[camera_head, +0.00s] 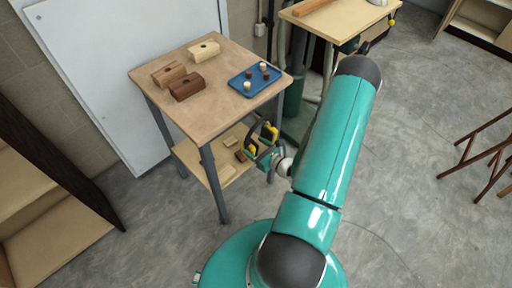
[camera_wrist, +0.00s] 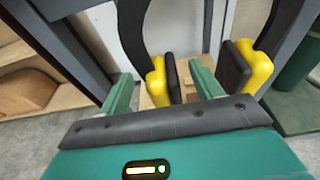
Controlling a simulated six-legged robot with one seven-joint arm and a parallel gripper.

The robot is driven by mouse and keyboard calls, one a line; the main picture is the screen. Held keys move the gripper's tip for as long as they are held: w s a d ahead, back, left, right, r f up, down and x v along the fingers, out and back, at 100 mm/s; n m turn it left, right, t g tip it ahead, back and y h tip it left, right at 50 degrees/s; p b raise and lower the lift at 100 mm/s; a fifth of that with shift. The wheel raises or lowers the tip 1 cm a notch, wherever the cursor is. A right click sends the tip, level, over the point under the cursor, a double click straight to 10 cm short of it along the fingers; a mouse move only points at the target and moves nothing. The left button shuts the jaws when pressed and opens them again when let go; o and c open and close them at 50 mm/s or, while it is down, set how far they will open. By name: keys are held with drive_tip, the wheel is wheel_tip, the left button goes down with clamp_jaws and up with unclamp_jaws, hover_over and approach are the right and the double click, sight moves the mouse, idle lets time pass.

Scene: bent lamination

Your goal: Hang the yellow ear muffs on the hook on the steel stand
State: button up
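The yellow ear muffs (camera_head: 252,149) have two yellow cups with black pads and a dark curved headband. They show beside the small table's right side, near lower-shelf height; what supports them is unclear. In the wrist view the ear muffs (camera_wrist: 157,82) have their band rising out of the top of the picture. My gripper (camera_head: 270,158) is right at them; its green fingers (camera_wrist: 163,74) are apart, with the left cup in line between them. Gaps show on both sides of that cup. How deep the cup is between the fingers is unclear. I cannot make out the steel stand or its hook.
The small table (camera_head: 200,112) holds wooden blocks (camera_head: 187,86) and a blue tray (camera_head: 240,80) with several small cups. Its lower shelf (camera_head: 190,153) carries small wooden pieces. A dark green cylinder (camera_head: 295,88) stands behind. A second table (camera_head: 345,17) is at the back.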

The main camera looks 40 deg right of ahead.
drive_tip(key=v, duration=1.3)
drive_tip(key=shift+s, duration=0.4)
drive_tip(key=shift+w+a+r, duration=0.1)
drive_tip(key=shift+r, duration=0.05)
drive_tip(key=w+a+r+n+g+y, duration=0.4)
drive_tip(key=a+r+n+g+y, duration=0.1)
drive_tip(key=a+r+n, duration=0.35)
drive_tip(key=w+a+r+n+g+y, duration=0.3)
drive_tip(key=a+r+n+g+y, duration=0.2)
drive_tip(key=a+r+n, duration=0.4)
drive_tip(key=s+a+r+n+h, duration=0.2)
drive_tip(key=a+r+n+h, duration=0.2)
drive_tip(key=r+n, duration=0.5)
drive_tip(key=s+a+r+n+h, duration=0.3)
drive_tip(key=a+r+n+h, duration=0.2)
drive_tip(key=r+n, duration=0.4)
drive_tip(key=shift+a+r+h, duration=0.2)
drive_tip(key=shift+r+h, duration=0.3)
drive_tip(key=shift+h, duration=0.3)
drive_tip(key=shift+s, duration=0.1)
